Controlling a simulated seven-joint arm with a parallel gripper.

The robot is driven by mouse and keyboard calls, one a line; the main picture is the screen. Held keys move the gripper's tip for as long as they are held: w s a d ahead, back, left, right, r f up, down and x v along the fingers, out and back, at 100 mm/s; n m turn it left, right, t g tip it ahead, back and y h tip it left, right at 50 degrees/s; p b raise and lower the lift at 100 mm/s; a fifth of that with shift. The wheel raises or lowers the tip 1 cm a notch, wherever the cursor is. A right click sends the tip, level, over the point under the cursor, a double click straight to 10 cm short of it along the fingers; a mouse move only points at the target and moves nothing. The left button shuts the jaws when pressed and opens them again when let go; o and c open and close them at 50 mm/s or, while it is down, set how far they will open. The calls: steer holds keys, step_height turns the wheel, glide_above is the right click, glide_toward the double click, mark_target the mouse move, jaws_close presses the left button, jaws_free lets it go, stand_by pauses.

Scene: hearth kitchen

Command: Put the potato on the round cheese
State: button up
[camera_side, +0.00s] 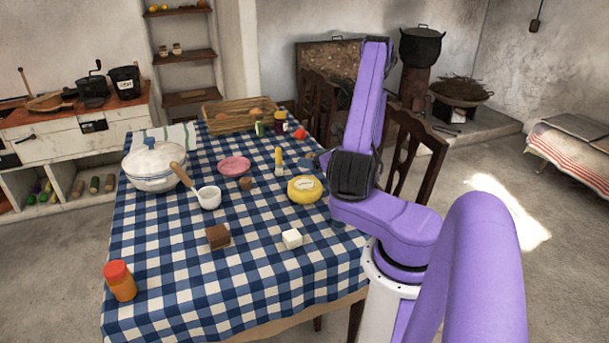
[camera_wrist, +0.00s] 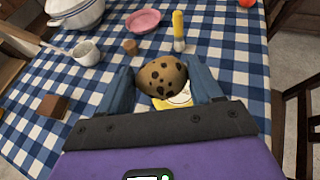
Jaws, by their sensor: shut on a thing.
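The potato (camera_wrist: 161,76) is brown with dark spots and sits between the two blue fingers of my gripper (camera_wrist: 160,85) in the wrist view. The fingers are shut on it from both sides. The round cheese (camera_side: 305,189) is a yellow wheel with a pale label, lying on the checked cloth in the side view. In the wrist view the cheese (camera_wrist: 182,97) shows partly behind and below the potato, which hides the rest of it. The potato appears held above the table.
A white block (camera_side: 292,238) and a brown block (camera_side: 217,236) lie in front of the cheese. A white pot (camera_side: 152,166) is at left.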

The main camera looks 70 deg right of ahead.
glide_above(304, 180)
step_height(304, 180, down, 7)
steer(key=shift+s+a+f, duration=0.1)
steer(key=shift+s+a, duration=0.05)
steer(key=shift+f, duration=1.55)
steer(key=o, duration=1.1)
steer(key=shift+f, duration=0.1)
